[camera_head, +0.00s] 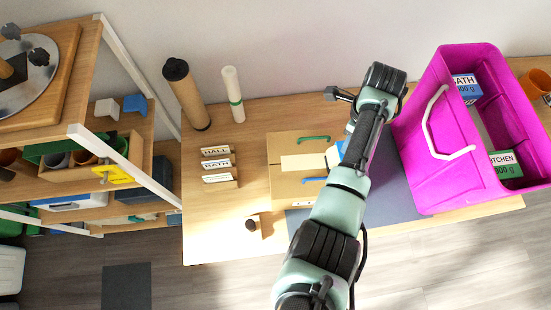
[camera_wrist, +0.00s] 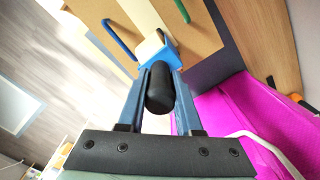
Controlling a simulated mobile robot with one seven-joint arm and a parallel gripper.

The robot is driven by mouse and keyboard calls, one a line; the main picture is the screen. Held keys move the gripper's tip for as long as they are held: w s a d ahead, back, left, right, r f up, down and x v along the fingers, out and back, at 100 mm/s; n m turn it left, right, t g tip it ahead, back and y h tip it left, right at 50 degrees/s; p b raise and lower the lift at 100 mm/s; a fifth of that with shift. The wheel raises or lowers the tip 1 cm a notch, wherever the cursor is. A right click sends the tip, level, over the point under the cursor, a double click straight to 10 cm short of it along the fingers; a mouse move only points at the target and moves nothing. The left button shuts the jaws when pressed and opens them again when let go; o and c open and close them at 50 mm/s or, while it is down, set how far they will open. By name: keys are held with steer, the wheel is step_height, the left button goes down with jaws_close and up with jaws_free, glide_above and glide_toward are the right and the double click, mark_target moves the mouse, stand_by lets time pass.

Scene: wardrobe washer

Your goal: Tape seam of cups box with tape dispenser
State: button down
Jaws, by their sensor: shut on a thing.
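The cups box (camera_head: 286,144) is a closed cardboard carton on the table, with a green handle (camera_head: 314,139) and a blue handle (camera_head: 314,180). A pale tape strip (camera_head: 303,161) lies along its top seam between the handles. In the wrist view the box (camera_wrist: 98,14) and the strip (camera_wrist: 140,13) show ahead of the fingers. My gripper (camera_wrist: 161,88) is shut on the black handle of the blue tape dispenser (camera_wrist: 162,57). The dispenser is at the strip's right end; I cannot tell if it touches the box. My arm mostly hides it in the head view.
A magenta crate (camera_head: 412,130) with a white handle stands close at the right, holding small labelled boxes. Labelled cards (camera_head: 218,165) and a small stamp-like item (camera_head: 253,227) are on the left. Two upright tubes (camera_head: 187,95) stand behind. A shelf (camera_head: 100,125) is far left.

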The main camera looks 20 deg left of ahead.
steer(key=shift+d, duration=0.1)
steer(key=shift+w+d+b, duration=0.55)
steer(key=shift+d+b, duration=0.25)
steer(key=shift+d, duration=0.1)
steer(key=shift+w+d+b, duration=0.35)
steer(key=shift+d+b, duration=0.05)
steer(key=shift+d, duration=0.3)
steer(key=w+d+b, duration=0.1)
steer(key=d+b, duration=0.2)
steer(key=shift+w, duration=0.4)
steer(key=shift+r, duration=0.15)
